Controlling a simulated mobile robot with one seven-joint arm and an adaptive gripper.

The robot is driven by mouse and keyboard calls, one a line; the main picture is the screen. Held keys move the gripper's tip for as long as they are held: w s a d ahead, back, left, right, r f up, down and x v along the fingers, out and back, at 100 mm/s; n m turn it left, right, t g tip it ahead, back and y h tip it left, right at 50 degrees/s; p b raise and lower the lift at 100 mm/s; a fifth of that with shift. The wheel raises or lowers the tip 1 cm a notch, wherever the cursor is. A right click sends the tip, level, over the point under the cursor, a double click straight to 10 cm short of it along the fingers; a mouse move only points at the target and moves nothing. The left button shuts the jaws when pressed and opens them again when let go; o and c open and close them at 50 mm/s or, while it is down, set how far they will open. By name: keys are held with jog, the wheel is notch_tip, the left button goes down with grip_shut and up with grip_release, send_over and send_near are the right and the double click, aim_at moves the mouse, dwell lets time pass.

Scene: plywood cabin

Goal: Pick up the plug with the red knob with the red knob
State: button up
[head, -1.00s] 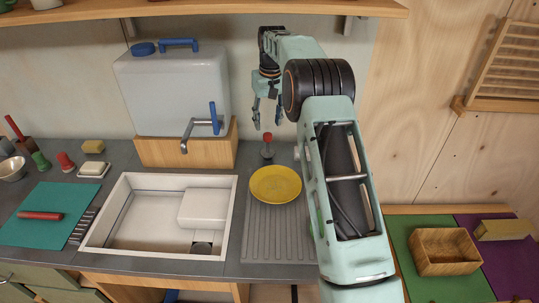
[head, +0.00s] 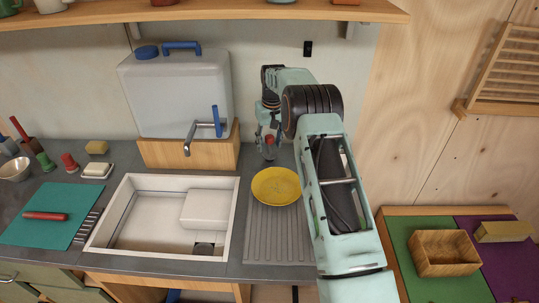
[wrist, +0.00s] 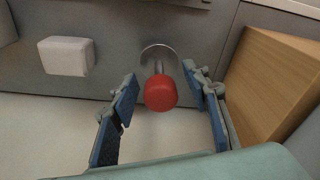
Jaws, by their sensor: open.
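The plug with the red knob (head: 269,146) stands upright on the grey counter behind the yellow plate. In the wrist view its red knob (wrist: 160,93) is seen from above, with a thin stem and a round metal base (wrist: 158,56) on the counter. My gripper (head: 268,139) is lowered around it from above. In the wrist view my open gripper (wrist: 162,95) has one blue-padded finger on each side of the knob, with a gap on both sides. In the head view the fingers partly hide the plug.
The yellow plate (head: 276,186) lies on the ribbed drainboard (head: 270,240) in front. The water tank (head: 175,92) on its wooden stand (head: 185,154) is close on the left; the stand's wood (wrist: 275,90) shows in the wrist view. The wall is just behind.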

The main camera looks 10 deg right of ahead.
grip_shut()
dwell(0.5)
